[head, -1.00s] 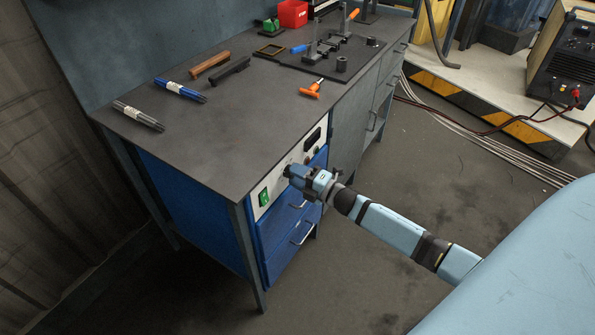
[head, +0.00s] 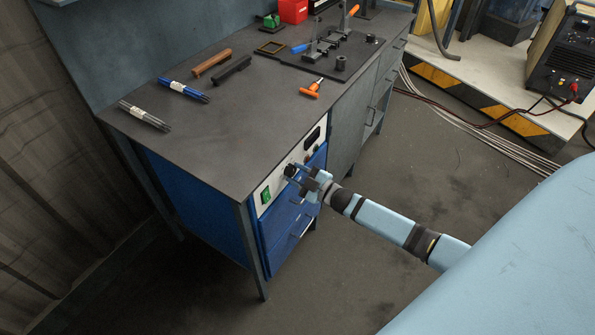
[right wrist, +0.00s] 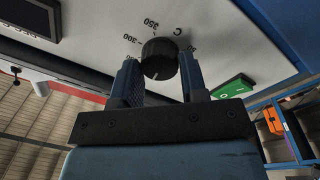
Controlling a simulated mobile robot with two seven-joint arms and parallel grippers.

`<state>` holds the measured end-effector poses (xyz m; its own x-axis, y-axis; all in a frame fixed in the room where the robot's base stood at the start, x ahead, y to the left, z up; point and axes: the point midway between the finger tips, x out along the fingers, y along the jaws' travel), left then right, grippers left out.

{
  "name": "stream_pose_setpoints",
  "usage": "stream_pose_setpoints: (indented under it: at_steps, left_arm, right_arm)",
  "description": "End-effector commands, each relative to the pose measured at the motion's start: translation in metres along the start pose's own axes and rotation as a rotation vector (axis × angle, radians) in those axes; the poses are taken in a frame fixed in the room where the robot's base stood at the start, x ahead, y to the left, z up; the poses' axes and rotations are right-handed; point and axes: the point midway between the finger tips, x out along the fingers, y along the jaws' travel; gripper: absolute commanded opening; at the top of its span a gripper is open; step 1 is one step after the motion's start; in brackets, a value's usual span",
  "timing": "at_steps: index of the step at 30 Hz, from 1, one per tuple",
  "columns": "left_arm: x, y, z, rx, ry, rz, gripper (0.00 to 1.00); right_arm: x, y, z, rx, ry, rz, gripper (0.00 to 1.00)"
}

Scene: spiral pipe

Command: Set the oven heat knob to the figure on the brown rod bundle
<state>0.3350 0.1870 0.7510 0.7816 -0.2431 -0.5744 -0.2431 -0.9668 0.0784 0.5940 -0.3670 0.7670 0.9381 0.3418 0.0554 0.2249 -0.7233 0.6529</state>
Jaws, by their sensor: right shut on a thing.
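The black oven heat knob (right wrist: 160,56) sits on the white panel, with upside-down figures such as 300 and 350 around it. A pale mark on its face points toward the bottom of the right wrist view. My right gripper (right wrist: 161,78) is shut on the knob, one finger on each side. In the head view the right gripper (head: 307,184) is at the panel front, beside the knob (head: 290,170). The brown rod bundle (head: 212,62) lies on the bench top; no figure on it is readable. My left gripper is out of view.
A green switch (head: 266,195) and a dark display (head: 312,138) flank the knob on the panel. Blue drawers (head: 290,235) with handles are below. Blue (head: 184,90), grey (head: 145,116) and black (head: 232,70) bundles lie on the bench (head: 215,130). Floor in front is clear.

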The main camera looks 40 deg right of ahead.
Motion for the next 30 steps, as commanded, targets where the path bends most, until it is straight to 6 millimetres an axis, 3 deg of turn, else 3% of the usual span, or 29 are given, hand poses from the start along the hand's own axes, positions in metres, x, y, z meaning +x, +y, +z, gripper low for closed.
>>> stream_pose_setpoints:
  at_steps: [9, 24, 25, 28, 30]
  left_arm:
    - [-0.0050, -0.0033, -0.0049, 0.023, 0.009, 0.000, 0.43]
    - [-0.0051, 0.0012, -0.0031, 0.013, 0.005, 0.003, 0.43]
    - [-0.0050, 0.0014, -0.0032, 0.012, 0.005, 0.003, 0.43]
    - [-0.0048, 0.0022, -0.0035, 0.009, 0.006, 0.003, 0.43]
    - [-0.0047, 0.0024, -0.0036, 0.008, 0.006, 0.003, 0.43]
  right_arm:
    - [0.0006, -0.0003, -0.0016, 0.108, -0.005, 0.001, 0.16]
    - [0.0007, -0.0003, -0.0012, 0.126, -0.006, 0.001, 0.16]
    - [0.0007, -0.0003, -0.0012, 0.126, -0.006, 0.001, 0.42]
    - [0.0006, -0.0002, -0.0011, 0.125, -0.007, 0.001, 0.65]
    - [0.0005, -0.0001, -0.0009, 0.125, -0.007, 0.002, 0.65]
